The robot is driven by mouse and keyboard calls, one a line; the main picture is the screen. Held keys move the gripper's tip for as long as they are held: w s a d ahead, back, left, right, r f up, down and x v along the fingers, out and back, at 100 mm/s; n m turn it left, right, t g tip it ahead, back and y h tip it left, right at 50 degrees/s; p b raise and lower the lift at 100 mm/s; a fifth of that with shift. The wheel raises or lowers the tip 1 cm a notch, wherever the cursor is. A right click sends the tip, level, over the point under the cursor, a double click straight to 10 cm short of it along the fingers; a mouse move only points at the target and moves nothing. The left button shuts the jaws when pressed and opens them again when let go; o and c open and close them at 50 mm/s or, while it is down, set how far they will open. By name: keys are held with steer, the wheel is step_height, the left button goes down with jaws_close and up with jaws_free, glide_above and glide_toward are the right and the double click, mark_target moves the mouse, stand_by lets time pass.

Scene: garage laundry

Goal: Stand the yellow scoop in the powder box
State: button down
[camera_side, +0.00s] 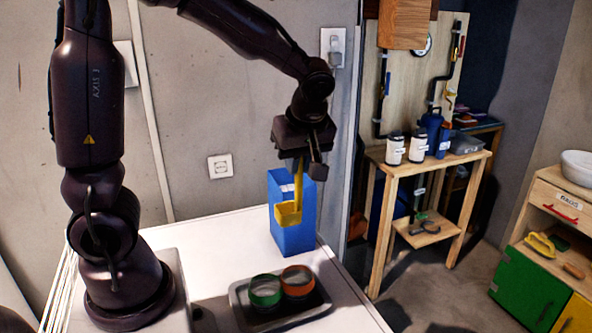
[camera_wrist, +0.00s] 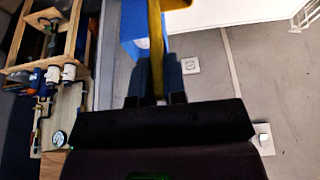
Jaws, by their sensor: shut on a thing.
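My gripper (camera_side: 302,166) is shut on the handle of the yellow scoop (camera_side: 288,212). The scoop hangs upright, handle up and bowl down, in front of the blue powder box (camera_side: 293,241) in the side view. I cannot tell whether it touches the box. The powder box stands upright on the white table top. In the wrist view the scoop's handle (camera_wrist: 156,50) runs up between my gripper's fingers (camera_wrist: 155,85), and part of the blue box (camera_wrist: 132,28) shows behind it. The inside of the box is hidden.
A grey tray (camera_side: 318,308) with a green-banded jar (camera_side: 265,291) and an orange-banded jar (camera_side: 297,282) lies in front of the box. The white table (camera_side: 220,240) is clear left of the box. A wooden shelf stand (camera_side: 380,157) is beyond the table at right.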

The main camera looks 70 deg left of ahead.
step_height(320, 180, up, 7)
steer(key=w+a, duration=0.3)
steer(key=a, duration=0.5)
steer(key=w+a, duration=0.3)
steer(key=a, duration=0.4)
step_height(320, 180, down, 15)
steer(key=shift+w+f, duration=0.1)
steer(key=c, duration=1.2)
jaws_free()
